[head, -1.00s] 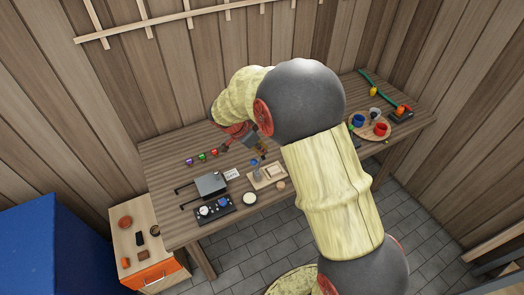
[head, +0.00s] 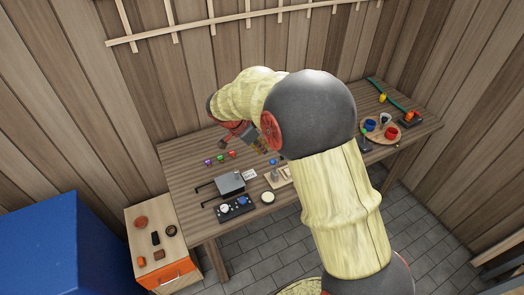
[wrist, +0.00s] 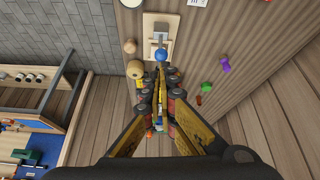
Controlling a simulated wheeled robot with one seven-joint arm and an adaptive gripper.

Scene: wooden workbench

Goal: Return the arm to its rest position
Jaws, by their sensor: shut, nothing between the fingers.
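My arm reaches over the wooden workbench (head: 185,172), with its large grey joint and pale yellow links filling the middle of the head view. My gripper (head: 258,146) shows partly below the arm, above the bench near its back. In the wrist view, my gripper (wrist: 160,92) has its fingers together with nothing between them. The fingertips appear just short of a blue ball (wrist: 161,55) on a light wooden stand, and I cannot tell the height gap. Part of the bench is hidden behind my arm in the head view.
A grey box with rods (head: 229,183), a black knobbed panel (head: 236,208) and several small coloured knobs (head: 220,157) occupy the bench's left half. A round wooden tray with cups (head: 367,138) stands at the right. A small drawer cabinet (head: 173,270) and blue block (head: 50,240) stand left.

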